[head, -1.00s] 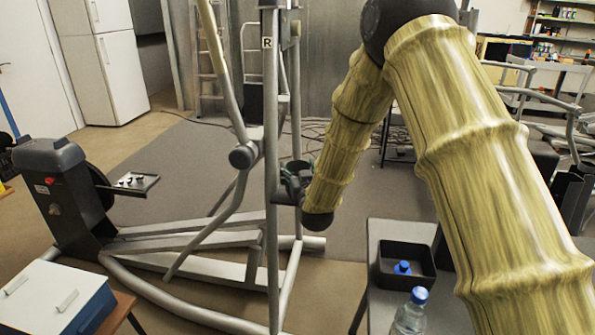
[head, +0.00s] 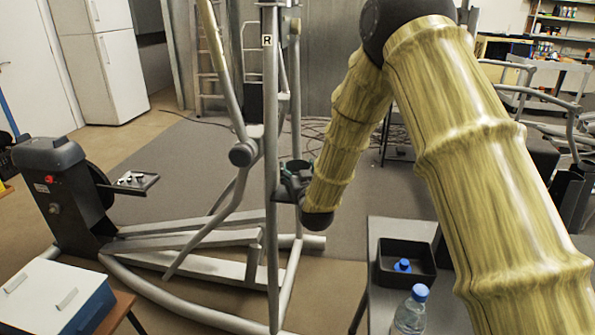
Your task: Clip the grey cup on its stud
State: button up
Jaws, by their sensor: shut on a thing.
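My gripper (head: 289,187) is small and dark in the head view, at the end of my arm beside the upright post (head: 272,120) of the elliptical machine. It is shut on the grey cup (head: 297,166), a dark rounded shape whose rim shows just above the fingers, right of the post. The cup looks roughly upright. The stud cannot be made out. I cannot tell whether the cup touches the post or a stud.
A table at lower right holds a black bin (head: 406,278) with a blue-capped item and a clear bottle (head: 411,312). A white and blue box (head: 55,298) stands at lower left.

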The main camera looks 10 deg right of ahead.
jog(key=shift+f, duration=0.1)
jog(key=o, duration=1.3)
jog(key=shift+o, duration=0.2)
jog(key=shift+s, duration=0.15)
jog(key=s, duration=1.1)
jog(key=shift+s, duration=0.35)
